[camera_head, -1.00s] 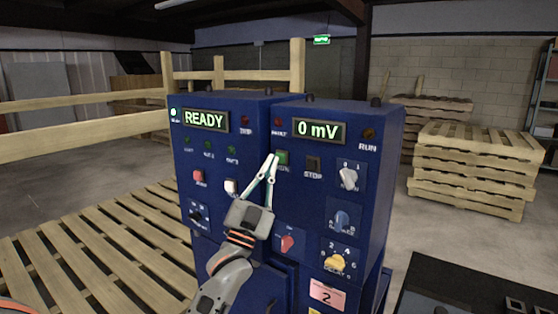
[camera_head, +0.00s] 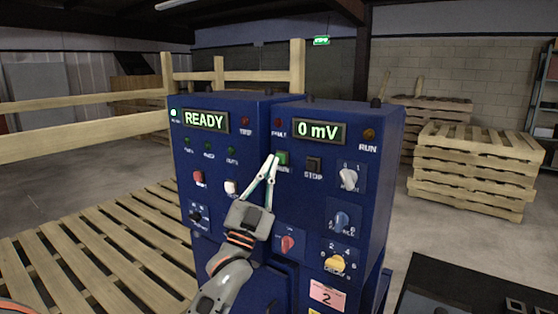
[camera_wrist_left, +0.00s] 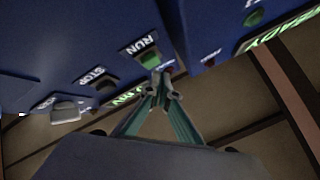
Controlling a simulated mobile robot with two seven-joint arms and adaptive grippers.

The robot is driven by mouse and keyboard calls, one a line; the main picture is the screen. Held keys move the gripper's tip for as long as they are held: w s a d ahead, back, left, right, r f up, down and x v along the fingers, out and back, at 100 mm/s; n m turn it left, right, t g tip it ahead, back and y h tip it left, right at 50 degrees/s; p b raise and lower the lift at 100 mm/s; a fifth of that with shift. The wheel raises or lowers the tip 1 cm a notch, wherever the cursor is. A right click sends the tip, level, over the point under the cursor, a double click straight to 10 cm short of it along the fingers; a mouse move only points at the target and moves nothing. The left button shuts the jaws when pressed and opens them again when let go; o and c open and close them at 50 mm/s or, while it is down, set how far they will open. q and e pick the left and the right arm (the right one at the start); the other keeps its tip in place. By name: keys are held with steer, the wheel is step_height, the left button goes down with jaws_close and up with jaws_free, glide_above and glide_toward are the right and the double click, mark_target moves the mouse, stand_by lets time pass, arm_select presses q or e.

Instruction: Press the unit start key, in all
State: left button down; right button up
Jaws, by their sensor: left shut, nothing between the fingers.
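The blue right cabinet (camera_head: 385,150) carries a green key marked RUN (camera_head: 282,158), with a dark STOP key (camera_head: 313,163) to its right. My left gripper (camera_head: 272,160) is shut and empty, its fingertips just left of the green key in the head view. In the left wrist view the green RUN key (camera_wrist_left: 150,60) shows just beyond the fingertips (camera_wrist_left: 160,88); I cannot tell whether they touch it. The right display (camera_head: 319,131) reads 0 mV, and the RUN lamp (camera_head: 369,133) looks dim. My right gripper is not in view.
The left cabinet's display (camera_head: 206,120) reads READY. A white key (camera_head: 231,187) and a red knob (camera_head: 287,244) sit near my left arm. More knobs line the right cabinet, including a yellow one (camera_head: 335,263). Pallets (camera_head: 475,165) stand behind right.

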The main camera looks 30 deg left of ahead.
arm_select(q)
steer(key=shift+w, duration=0.15)
steer(key=shift+w, duration=0.3)
steer(key=shift+w+d, duration=0.1)
steer(key=shift+w, duration=0.4)
stand_by(1.0)
steer(key=shift+s, duration=0.2)
steer(key=shift+s+p, duration=0.45)
steer(key=shift+s, duration=0.3)
steer(key=shift+s+a+p, duration=0.15)
steer(key=shift+s+p, duration=0.3)
steer(key=shift+s, duration=0.8)
steer(key=shift+s+a+p, duration=0.15)
steer(key=shift+s+p, duration=0.3)
steer(key=shift+s, duration=0.8)
